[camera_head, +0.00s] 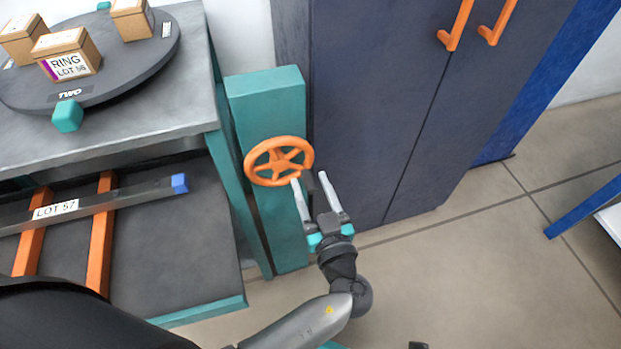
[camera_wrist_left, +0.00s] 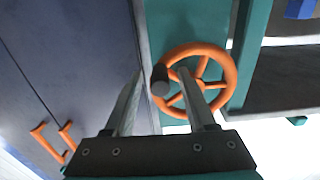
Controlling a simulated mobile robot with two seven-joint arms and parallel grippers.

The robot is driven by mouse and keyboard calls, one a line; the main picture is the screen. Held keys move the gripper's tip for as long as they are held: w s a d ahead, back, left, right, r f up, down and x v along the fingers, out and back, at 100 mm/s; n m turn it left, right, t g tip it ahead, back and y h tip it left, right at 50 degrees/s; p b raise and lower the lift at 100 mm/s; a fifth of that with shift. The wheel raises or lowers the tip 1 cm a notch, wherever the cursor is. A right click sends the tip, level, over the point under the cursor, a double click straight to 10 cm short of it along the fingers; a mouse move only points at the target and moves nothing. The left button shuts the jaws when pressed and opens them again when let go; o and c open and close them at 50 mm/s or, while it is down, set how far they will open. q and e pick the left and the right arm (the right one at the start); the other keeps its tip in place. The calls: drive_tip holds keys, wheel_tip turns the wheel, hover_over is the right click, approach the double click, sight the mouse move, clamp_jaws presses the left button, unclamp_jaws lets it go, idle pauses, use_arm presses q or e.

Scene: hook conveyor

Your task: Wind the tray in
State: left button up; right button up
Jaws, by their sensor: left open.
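An orange handwheel (camera_head: 279,161) is mounted on a teal post (camera_head: 268,95) and also shows in the left wrist view (camera_wrist_left: 229,75). A dark grey knob (camera_wrist_left: 160,80) stands out from its rim. My left gripper (camera_head: 309,177) is open at the wheel's right side. In the left wrist view its fingers (camera_wrist_left: 158,78) are on either side of the knob, apart from each other; I cannot tell whether they touch it. A dark tray with a teal edge (camera_head: 170,250) sticks out below the grey bench. My right gripper is not in view.
A grey bar labelled LOT 57 (camera_head: 122,200) lies across orange rails (camera_head: 101,235) over the tray. A round turntable (camera_head: 120,75) with small boxes stands on the bench (camera_head: 190,95). A dark cabinet (camera_head: 385,100) with orange handles is right of the post.

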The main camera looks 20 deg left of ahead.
use_arm(q)
clamp_jaws()
idle(0.4)
idle(1.0)
